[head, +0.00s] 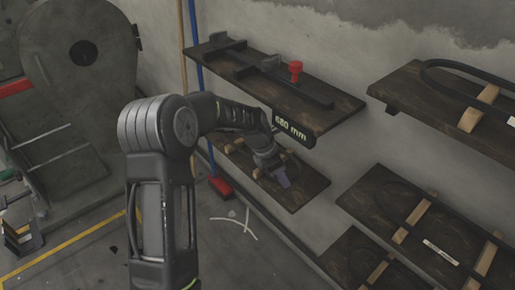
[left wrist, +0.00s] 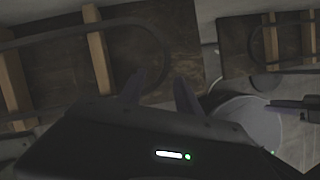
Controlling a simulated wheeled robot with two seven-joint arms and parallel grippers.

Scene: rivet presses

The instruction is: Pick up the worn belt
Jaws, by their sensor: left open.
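Dark belt loops lie on wooden battens on several wall shelves; I cannot tell by look which one is worn. My left gripper (head: 282,178) is over the small lower-left shelf (head: 309,187), under the upper shelf. In the left wrist view its two fingers (left wrist: 160,92) are apart, with nothing held. A dark belt (left wrist: 50,38) lies across two pale battens there, and its rounded end shows behind the fingers. Whether the fingers touch it is unclear. Other belts lie on the upper right shelf (head: 405,88) and the middle right shelf (head: 365,196).
The upper left shelf (head: 345,104) holds a dark gauge with a red knob (head: 295,70), close above my left forearm; a "680 mm" label (head: 290,125) shows there. A large grey press (head: 85,90) stands left. A red-headed broom (head: 220,185) leans nearby.

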